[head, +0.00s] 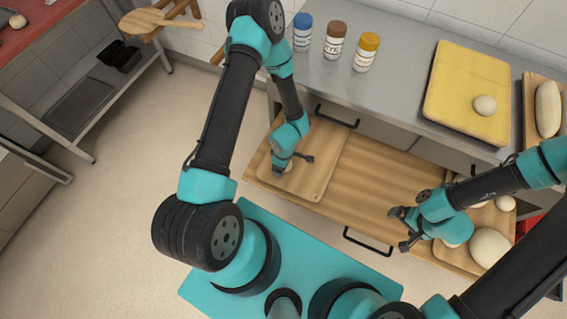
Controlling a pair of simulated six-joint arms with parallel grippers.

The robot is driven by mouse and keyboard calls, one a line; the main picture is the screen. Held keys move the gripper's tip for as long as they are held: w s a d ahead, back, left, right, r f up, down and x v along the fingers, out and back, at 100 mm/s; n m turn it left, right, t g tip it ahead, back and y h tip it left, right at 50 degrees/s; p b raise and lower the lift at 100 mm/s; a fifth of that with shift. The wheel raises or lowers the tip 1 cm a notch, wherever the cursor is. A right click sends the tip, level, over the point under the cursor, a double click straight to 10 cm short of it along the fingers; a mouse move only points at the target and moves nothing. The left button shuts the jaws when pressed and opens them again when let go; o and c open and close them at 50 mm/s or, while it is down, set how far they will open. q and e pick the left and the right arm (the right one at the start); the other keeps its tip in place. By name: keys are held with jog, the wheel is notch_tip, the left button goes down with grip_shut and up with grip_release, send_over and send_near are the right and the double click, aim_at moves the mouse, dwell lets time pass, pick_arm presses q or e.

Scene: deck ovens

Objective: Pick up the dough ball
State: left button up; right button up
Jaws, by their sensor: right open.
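A small pale dough ball (485,106) sits on the yellow board on the counter. On the wooden board at the right lie a large dough ball (490,248), a small one (505,203) and another pale piece partly hidden by my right gripper (403,229). That gripper is open, its two dark fingers pointing left over the drawer, with nothing between them. My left gripper (291,165) is low over the left wooden board, fingers apart. Something pale shows by its fingers, mostly hidden; I cannot tell whether they grip it.
The yellow board (450,76) lies on the grey counter (400,55). Three jars with blue (302,32), brown (335,40) and yellow (367,52) lids stand at its back. A long loaf (547,108) lies at the far right. The middle of the wooden drawer surface (365,180) is clear.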

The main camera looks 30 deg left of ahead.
pick_arm(q)
jog(key=c, duration=1)
notch_tip(320, 180, up, 28)
dwell(0.9)
dwell(0.4)
